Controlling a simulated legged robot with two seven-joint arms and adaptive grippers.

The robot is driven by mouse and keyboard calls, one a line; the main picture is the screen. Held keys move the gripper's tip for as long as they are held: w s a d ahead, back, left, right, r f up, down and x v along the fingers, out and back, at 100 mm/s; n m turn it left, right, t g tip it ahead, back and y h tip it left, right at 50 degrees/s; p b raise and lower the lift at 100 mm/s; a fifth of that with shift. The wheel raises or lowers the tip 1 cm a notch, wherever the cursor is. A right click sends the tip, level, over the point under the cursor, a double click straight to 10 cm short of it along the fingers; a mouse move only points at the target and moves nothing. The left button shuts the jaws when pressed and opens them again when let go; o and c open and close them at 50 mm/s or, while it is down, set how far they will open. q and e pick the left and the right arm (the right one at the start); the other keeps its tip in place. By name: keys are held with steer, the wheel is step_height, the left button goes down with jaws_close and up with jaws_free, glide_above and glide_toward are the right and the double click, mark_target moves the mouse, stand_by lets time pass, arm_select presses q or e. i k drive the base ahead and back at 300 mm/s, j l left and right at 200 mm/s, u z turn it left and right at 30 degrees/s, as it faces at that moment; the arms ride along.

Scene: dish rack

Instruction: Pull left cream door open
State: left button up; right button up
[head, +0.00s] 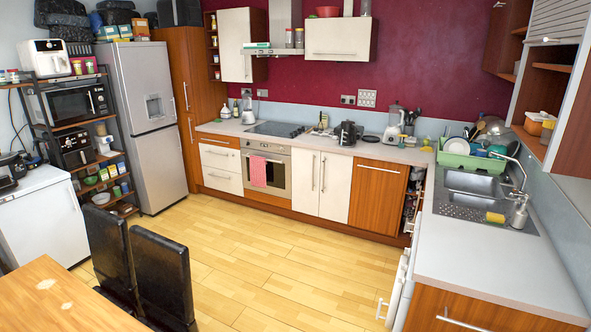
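A pair of cream doors closes the base cabinet under the counter, between the oven and a wood-front unit. The left cream door (302,184) looks shut and has a vertical bar handle (314,172) near its right edge. The right cream door (337,190) also looks shut, with its handle (323,174) near its left edge. Two other cream doors are on the wall above: a left wall cabinet door (234,45) and a wider wall cabinet door (338,38). Neither of my grippers is in view.
Two black chairs (163,270) and a wooden table (55,300) stand at the front left. The wood floor (270,260) before the doors is clear. A counter (480,257) with sink runs along the right. The oven (268,172) holds a pink towel.

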mark_target(305, 163)
steer(key=i+l, duration=0.1)
steer(key=i, duration=1)
steer(key=i+l, duration=0.1)
steer(key=i, duration=1.05)
steer(key=i+z, duration=0.2)
steer(key=i, duration=0.55)
steer(key=i+z, duration=0.2)
steer(key=i, duration=0.6)
steer(key=i+j+z, duration=0.2)
steer(key=i, duration=0.55)
